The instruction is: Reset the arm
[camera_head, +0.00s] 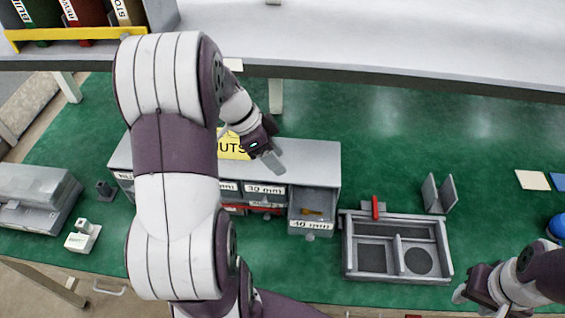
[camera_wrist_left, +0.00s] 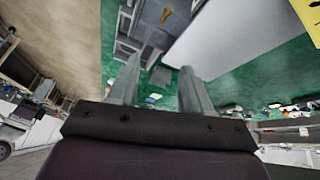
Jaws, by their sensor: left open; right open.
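My left arm comes in large from the left of the head view. Its gripper (camera_head: 268,158) is above the grey drawer cabinet (camera_head: 315,155) and holds nothing that I can see. In the left wrist view the two fingers of this gripper (camera_wrist_left: 158,85) stand apart with a gap between them. My right gripper (camera_head: 474,291) is at the lower right of the head view, to the right of the grey divided tray (camera_head: 347,262).
One cabinet drawer (camera_head: 312,222) is pulled out with a small brass-coloured part (camera_head: 312,212) inside. A red part (camera_head: 375,207) stands at the tray's back edge. The green table is clear at the back right (camera_head: 400,140).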

